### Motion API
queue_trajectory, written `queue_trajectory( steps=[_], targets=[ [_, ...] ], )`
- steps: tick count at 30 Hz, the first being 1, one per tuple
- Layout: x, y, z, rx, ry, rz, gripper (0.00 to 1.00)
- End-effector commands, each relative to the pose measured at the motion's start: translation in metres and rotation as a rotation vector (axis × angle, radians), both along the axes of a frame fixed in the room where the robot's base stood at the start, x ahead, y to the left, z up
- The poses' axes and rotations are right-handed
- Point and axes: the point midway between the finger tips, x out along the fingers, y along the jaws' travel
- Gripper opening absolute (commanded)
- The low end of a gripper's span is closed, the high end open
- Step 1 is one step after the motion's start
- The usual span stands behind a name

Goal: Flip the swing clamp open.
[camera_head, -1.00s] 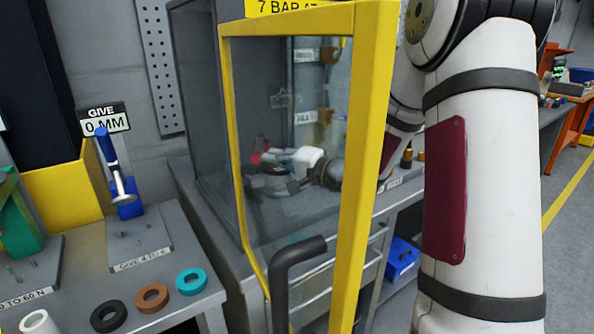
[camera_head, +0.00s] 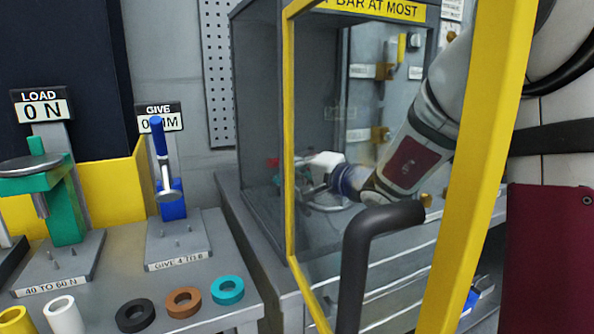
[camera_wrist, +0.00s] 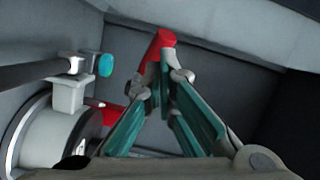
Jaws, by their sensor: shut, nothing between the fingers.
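In the wrist view, a grey-white round body (camera_wrist: 52,138) stands at left with a block and a dark rod (camera_wrist: 35,74) on it. I take a red bar (camera_wrist: 157,47) beyond my fingertips to be part of the swing clamp; another red piece (camera_wrist: 110,113) shows beside the body. My gripper (camera_wrist: 162,82) is shut and empty, its teal fingers close behind the red bar; I cannot tell whether they touch. In the head view, my gripper's white housing (camera_head: 325,161) is inside the cabinet, seen through the door glass. The clamp's joint is hidden.
The yellow-framed glass door (camera_head: 290,140) with its dark handle (camera_head: 352,255) stands between the head camera and my forearm. Grey cabinet walls (camera_head: 262,120) surround my gripper. At left, a bench (camera_head: 205,325) holds several rings, a green press (camera_head: 65,205) and a blue-handled stand (camera_head: 160,165).

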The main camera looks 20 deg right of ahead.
Motion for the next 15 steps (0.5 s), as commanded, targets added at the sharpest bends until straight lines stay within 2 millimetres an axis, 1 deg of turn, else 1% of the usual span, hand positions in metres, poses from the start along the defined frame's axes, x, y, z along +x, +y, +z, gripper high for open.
queue_trajectory(
  steps=[11, 15],
  targets=[
    [-0.0002, -0.0005, 0.0001, 0.000, 0.000, -0.001, 0.00],
    [-0.0070, -0.0044, 0.0009, -0.001, 0.000, -0.003, 0.00]
  ],
)
